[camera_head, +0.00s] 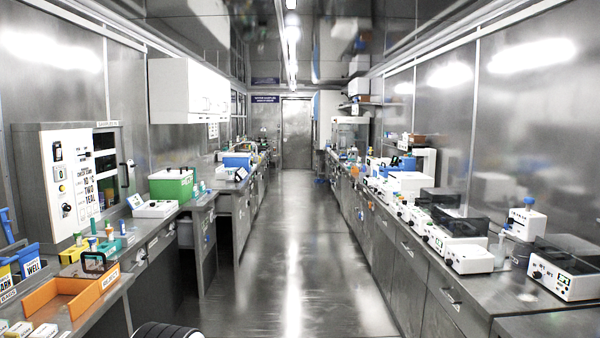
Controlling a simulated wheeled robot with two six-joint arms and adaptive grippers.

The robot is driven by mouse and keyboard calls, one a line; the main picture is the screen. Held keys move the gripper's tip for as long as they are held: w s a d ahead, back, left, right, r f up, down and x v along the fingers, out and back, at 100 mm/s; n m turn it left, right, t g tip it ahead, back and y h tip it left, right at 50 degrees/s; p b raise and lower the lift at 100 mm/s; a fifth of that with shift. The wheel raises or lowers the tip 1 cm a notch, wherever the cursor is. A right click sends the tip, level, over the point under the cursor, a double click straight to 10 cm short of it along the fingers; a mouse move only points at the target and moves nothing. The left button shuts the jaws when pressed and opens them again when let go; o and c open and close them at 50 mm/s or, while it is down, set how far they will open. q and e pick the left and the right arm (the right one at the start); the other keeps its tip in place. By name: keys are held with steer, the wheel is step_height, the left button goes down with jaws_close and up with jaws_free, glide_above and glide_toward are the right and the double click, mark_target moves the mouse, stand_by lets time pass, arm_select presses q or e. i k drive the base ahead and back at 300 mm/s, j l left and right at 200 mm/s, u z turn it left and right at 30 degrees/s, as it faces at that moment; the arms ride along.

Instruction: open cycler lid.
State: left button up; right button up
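I cannot tell for sure which device is the cycler. On the right counter, several white bench devices with dark see-through lids stand in a row: a near one (567,283), a middle one (462,228) and a farther one (438,199). Their lids look down. A low white device (155,209) also sits on the left counter. All are small in this view and their labels cannot be read well. Neither of my grippers shows in the head view.
The aisle floor (290,240) is clear between the counters. The left counter holds an orange tray (98,291), a green box (171,189) and a white panelled cabinet (80,180). A small white bottle-like unit (525,222) stands on the right counter. A white wall cupboard (188,90) hangs at left.

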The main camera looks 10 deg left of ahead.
mark_target(384, 171)
steer(key=i+u, duration=0.2)
steer(key=i, duration=6.15)
steer(key=i+j+z, duration=0.1)
steer(key=i, duration=0.5)
steer(key=i+j+z, duration=0.1)
steer(key=i, duration=0.45)
steer(key=i+j, duration=0.15)
steer(key=i, duration=0.45)
steer(key=i+j+z, duration=0.1)
steer(key=i, duration=0.45)
steer(key=i+j+z, duration=0.1)
steer(key=i+z, duration=0.15)
steer(key=z, duration=0.2)
steer(key=i+j+z, duration=0.2)
steer(key=z, duration=0.25)
steer(key=i+j+z, duration=0.2)
steer(key=z, duration=0.55)
steer(key=j+z, duration=0.2)
steer(key=j, duration=0.2)
steer(key=k+j+z, duration=0.1)
steer(key=j+z, duration=0.15)
steer(key=k+j+z, duration=0.2)
steer(key=j, duration=0.25)
steer(key=j+z, duration=0.2)
steer(key=j, duration=0.2)
steer(key=k, duration=0.05)
